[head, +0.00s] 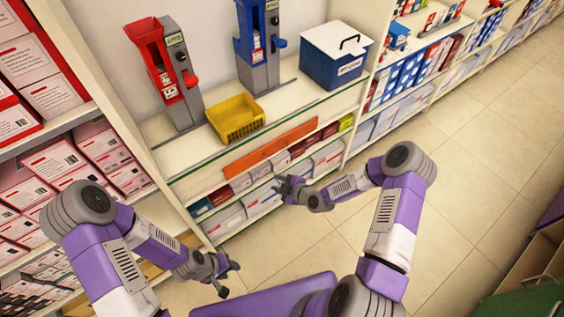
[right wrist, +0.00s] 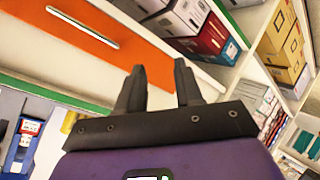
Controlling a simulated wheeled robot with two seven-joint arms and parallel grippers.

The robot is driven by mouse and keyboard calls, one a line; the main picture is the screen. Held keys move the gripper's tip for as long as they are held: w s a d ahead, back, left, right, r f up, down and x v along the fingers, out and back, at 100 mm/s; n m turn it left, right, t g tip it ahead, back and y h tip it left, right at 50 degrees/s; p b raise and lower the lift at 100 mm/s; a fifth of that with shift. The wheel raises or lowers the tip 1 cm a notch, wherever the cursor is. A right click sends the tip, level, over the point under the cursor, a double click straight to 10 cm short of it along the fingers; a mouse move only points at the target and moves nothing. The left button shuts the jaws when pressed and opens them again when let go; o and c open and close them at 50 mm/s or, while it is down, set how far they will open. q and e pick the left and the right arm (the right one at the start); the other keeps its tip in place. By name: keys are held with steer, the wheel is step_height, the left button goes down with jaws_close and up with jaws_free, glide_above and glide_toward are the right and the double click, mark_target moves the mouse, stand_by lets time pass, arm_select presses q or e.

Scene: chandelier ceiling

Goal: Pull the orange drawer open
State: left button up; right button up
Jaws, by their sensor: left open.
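The orange drawer (head: 268,149) is a long orange front under the counter's top. It looks closed, flush with the shelf unit. In the right wrist view its orange front (right wrist: 55,42) fills the upper left, with a pale bar handle (right wrist: 82,27) on it. My right gripper (head: 279,186) is in front of the shelves, below and a little right of the drawer, apart from it. Its two dark fingers (right wrist: 159,76) are spread with nothing between them. My left gripper (head: 231,279) is open and empty at the lower left, away from the drawer.
On the counter stand a red dispenser (head: 172,85), a blue dispenser (head: 258,45), a yellow basket (head: 235,118) and a blue-and-white cooler (head: 335,57). Boxes fill the shelves below the drawer and at the left. The tiled floor (head: 470,140) to the right is clear.

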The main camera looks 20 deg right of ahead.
steer(key=w+d+n+t+b, duration=0.4)
steer(key=w+d+n, duration=0.3)
arm_select(q)
step_height(320, 180, down, 7)
steer(key=b, duration=0.2)
arm_select(e)
steer(key=x, duration=0.7)
steer(key=shift+w+d+h, duration=0.15)
steer(key=shift+d+h, duration=0.2)
steer(key=shift+h, duration=0.05)
arm_select(q)
steer(key=shift+f, duration=0.1)
arm_select(e)
steer(key=shift+c, duration=0.4)
jaws_close()
